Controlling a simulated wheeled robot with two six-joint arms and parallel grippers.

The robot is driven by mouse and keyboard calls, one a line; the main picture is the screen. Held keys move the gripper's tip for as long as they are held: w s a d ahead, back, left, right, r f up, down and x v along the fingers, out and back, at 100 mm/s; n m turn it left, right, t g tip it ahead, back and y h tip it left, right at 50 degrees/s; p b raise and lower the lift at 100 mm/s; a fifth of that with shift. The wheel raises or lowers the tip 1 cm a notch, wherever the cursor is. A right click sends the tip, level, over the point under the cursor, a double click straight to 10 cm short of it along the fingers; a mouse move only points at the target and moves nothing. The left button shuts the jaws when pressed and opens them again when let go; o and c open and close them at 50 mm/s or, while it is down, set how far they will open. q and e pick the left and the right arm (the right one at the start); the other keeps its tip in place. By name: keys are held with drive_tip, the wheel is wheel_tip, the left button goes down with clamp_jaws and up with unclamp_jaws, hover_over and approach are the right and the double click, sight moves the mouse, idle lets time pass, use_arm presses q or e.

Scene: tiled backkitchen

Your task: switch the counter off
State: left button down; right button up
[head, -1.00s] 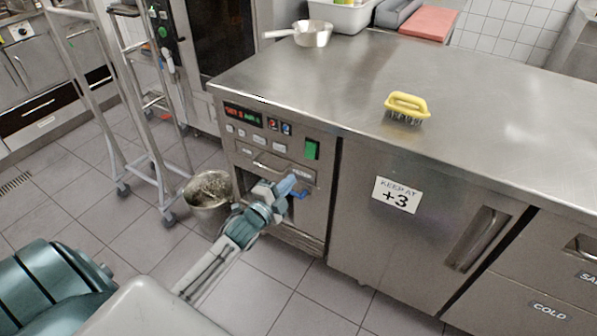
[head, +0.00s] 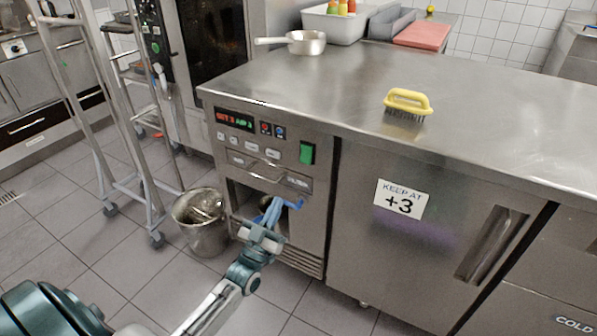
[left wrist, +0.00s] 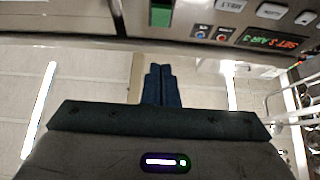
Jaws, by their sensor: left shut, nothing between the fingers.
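The steel counter (head: 480,126) has a control panel at its left end. Its display (head: 234,119) is lit and reads SET 3, AIR 3. A green rocker switch (head: 307,153) sits at the panel's right; it also shows at the top of the left wrist view (left wrist: 161,13). My left gripper (head: 273,207) is shut and empty, below the panel in front of the open recess, apart from the green switch. Its closed fingers (left wrist: 162,84) show in the left wrist view. A blue piece, perhaps a lever, lies by the fingertips, partly hidden. My right gripper is not in view.
A metal bucket (head: 201,225) stands on the floor left of the counter, beside a wheeled rack (head: 150,165). A yellow brush (head: 407,102) and a saucepan (head: 304,43) are on the countertop. Small buttons (head: 252,146) and a filter drawer (head: 270,168) lie near the switch.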

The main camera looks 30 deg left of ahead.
use_arm(q)
drive_tip(key=shift+w+r, duration=0.1)
approach(305, 155)
wheel_tip(305, 155, up, 4)
drive_tip(key=w, duration=0.3)
drive_tip(key=shift+w+f, duration=0.25)
drive_tip(key=shift+w, duration=0.05)
drive_tip(key=shift+w+f, duration=0.1)
drive_tip(key=shift+w, duration=0.5)
